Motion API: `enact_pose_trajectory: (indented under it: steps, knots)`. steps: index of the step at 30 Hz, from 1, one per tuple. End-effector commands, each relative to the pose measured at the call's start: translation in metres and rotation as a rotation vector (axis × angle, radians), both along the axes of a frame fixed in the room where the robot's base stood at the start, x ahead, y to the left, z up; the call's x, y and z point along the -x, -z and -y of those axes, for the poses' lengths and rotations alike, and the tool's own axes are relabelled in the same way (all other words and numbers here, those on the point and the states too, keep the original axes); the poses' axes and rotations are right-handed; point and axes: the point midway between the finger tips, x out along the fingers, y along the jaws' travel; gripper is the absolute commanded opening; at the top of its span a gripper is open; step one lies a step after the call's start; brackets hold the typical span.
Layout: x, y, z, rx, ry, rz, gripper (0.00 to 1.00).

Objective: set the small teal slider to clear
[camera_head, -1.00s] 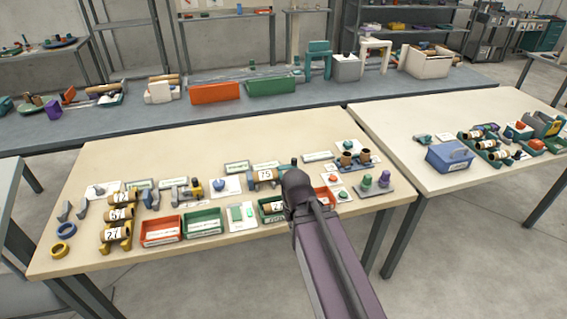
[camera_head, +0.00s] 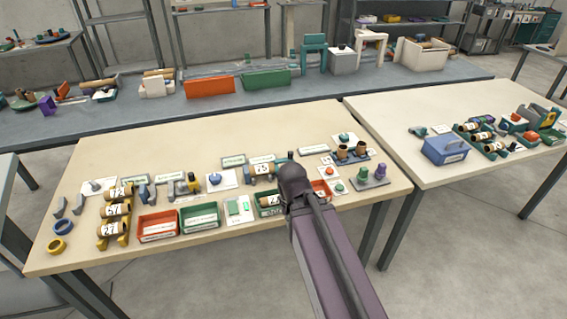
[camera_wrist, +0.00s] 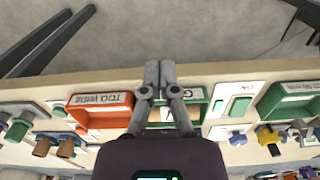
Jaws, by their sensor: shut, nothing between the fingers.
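In the wrist view the plate (camera_wrist: 233,92) shows with a teal-green piece (camera_wrist: 219,106) and lettering. My gripper (camera_wrist: 152,70) is shut and empty, its fingertips together over the front of a green tray (camera_wrist: 199,108), to the left of the plate there. In the head view my arm hides the fingers.
A red tray (camera_wrist: 80,118) marked "TOO WIDE" sits beside the green tray in the wrist view. In the head view, red (camera_head: 158,227) and green (camera_head: 201,219) trays stand left of the plate. Numbered rolls, knobs and cards crowd the table; its back strip is clear.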

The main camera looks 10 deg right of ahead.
Motion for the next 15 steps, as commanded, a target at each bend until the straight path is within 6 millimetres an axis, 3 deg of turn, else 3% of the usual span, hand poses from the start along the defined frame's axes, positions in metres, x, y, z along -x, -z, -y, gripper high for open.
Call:
enact_pose_trajectory:
  steps: [1, 8, 11, 15]
  knots:
    - [0.000, 0.000, 0.000, 0.000, 0.000, 0.000, 0.00]
    - [-0.011, -0.006, 0.002, 0.000, -0.009, 0.000, 0.67]
    - [-0.029, -0.015, 0.004, 0.000, -0.024, 0.000, 0.67]
    - [-0.066, -0.033, 0.011, 0.000, -0.061, 0.000, 0.67]
